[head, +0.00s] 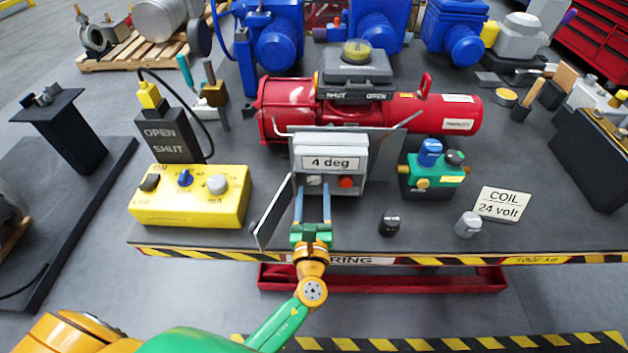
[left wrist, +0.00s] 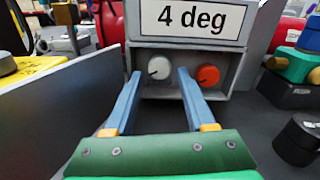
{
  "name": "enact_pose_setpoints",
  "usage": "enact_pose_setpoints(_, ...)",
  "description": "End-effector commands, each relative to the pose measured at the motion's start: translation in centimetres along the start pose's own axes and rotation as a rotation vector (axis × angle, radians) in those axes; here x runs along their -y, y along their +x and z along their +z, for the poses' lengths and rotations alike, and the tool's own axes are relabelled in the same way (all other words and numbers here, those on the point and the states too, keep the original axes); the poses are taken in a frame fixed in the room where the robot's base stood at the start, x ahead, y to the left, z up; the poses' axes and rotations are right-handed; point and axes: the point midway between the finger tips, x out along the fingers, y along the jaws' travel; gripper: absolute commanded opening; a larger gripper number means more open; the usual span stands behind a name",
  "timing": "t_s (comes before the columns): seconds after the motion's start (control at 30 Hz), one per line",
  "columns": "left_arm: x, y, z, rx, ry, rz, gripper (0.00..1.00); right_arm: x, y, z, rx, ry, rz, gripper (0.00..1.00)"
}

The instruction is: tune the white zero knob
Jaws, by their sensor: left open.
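The white zero knob (left wrist: 159,68) sits inside a grey box below the "4 deg" label, with an orange-red knob (left wrist: 207,75) to its right. In the head view the white knob (head: 314,181) and the red knob (head: 346,182) show just beyond my gripper. My left gripper (head: 312,190) is open in front of the box (head: 328,157). In the left wrist view its blue fingers (left wrist: 157,90) are apart, with the white knob between them and the red knob beyond the right finger. Whether the fingertips touch anything cannot be told. My right gripper is not in view.
An open grey door panel (head: 274,212) stands close to the left of my gripper. A yellow box with knobs (head: 190,212) is further left. A green and blue valve block (head: 435,178) and two loose knobs, black (head: 389,224) and grey (head: 468,224), are to the right.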

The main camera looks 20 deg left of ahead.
Motion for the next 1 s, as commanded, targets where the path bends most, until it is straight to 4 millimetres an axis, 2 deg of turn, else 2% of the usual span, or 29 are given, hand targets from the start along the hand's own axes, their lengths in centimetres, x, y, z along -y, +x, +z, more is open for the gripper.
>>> enact_pose_setpoints(0.13, 0.0, 2.0, 0.1, 0.001, 0.0, -0.001, 0.55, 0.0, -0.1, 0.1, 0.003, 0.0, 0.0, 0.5)
enact_pose_setpoints(0.4, 0.0, 2.3, 0.0, -0.001, -0.001, 0.0, 0.55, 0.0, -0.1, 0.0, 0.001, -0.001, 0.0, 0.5)
enact_pose_setpoints(0.6, 0.0, 2.3, 0.0, -0.001, 0.0, 0.0, 0.01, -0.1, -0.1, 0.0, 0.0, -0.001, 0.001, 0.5)
enact_pose_setpoints(1.0, 0.0, 2.3, -0.2, 0.0, -0.067, -0.001, 0.0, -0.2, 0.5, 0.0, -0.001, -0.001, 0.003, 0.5)
